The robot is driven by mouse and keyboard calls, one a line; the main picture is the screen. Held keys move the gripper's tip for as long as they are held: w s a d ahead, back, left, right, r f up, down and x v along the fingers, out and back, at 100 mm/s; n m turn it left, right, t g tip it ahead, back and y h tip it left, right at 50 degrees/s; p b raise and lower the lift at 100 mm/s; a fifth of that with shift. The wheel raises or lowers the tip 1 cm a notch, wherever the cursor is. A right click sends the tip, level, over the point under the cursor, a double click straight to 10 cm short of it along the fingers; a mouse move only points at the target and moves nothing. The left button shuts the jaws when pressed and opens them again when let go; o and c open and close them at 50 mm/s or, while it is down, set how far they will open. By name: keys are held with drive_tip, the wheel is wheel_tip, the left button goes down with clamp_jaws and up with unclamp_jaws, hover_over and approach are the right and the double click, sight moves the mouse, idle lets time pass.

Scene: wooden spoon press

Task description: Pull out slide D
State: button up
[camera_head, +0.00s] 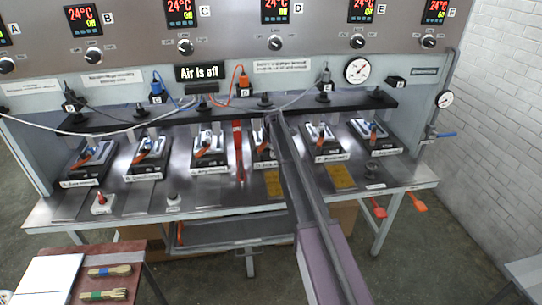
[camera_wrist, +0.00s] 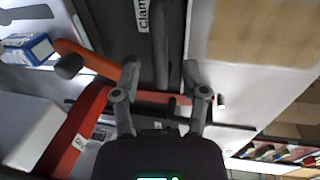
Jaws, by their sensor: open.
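Slide D (camera_head: 264,157) is in the fourth press station from the left, below the D controls. My arm hides much of it in the head view. My gripper (camera_head: 273,118) reaches over this station from the front; its fingertips are hard to make out there. In the wrist view my gripper (camera_wrist: 160,73) has its two fingers spread apart, with nothing clearly held. A dark plate (camera_wrist: 115,35) with a label starting "clam" lies beyond the fingers. An orange lever (camera_wrist: 88,58) with a dark end is just left of the left finger. I cannot tell whether anything touches.
Similar stations stand on both sides, such as the third (camera_head: 210,150) and fifth (camera_head: 327,140). A red upright bar (camera_head: 238,150) stands left of station D. A black rail (camera_head: 215,109) with cables runs behind. A yellow plate (camera_head: 340,177) lies right of my arm.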

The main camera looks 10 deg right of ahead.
drive_tip(key=shift+w+f+b, duration=0.1)
drive_tip(key=shift+f+b, duration=0.35)
drive_tip(key=shift+f, duration=0.25)
clamp_jaws()
